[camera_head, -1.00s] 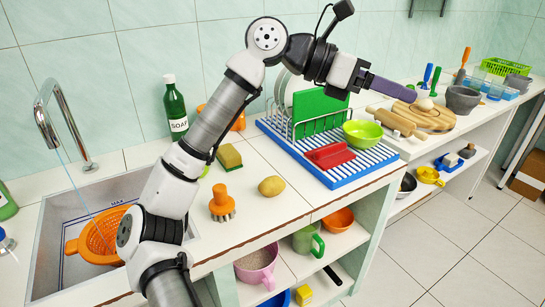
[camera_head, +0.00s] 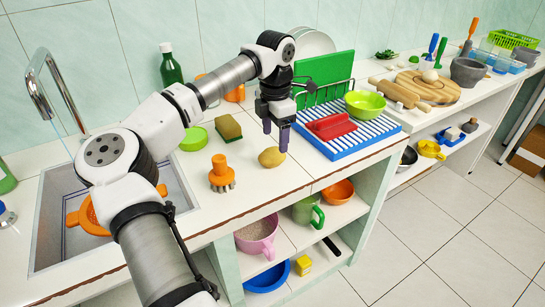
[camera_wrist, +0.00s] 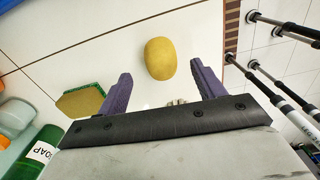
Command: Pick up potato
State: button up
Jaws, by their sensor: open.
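The yellow-brown potato (camera_head: 272,157) lies on the white tiled counter, right of the orange brush. It also shows in the wrist view (camera_wrist: 160,59), ahead of the fingertips and between their lines, with nothing touching it. My gripper (camera_head: 275,139) points down just behind and above the potato in the head view. In the wrist view my gripper (camera_wrist: 160,78) has its two purple fingers wide apart with nothing between them.
An orange brush (camera_head: 221,174) stands left of the potato. A yellow-green sponge (camera_head: 228,127) lies behind on the left. The blue striped dish rack (camera_head: 350,142) with a red object (camera_head: 331,127) stands to the right. The counter's front edge is close in front.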

aim_at(276, 149)
jog(key=shift+w+d+f+p, duration=0.1)
jog(key=shift+f+p, duration=0.15)
jog(key=shift+f, duration=1.3)
jog(key=shift+d+f+p, duration=0.1)
jog(key=shift+f+p, duration=0.1)
jog(key=shift+f, duration=1.35)
jog(key=shift+c, duration=0.5)
grip_shut()
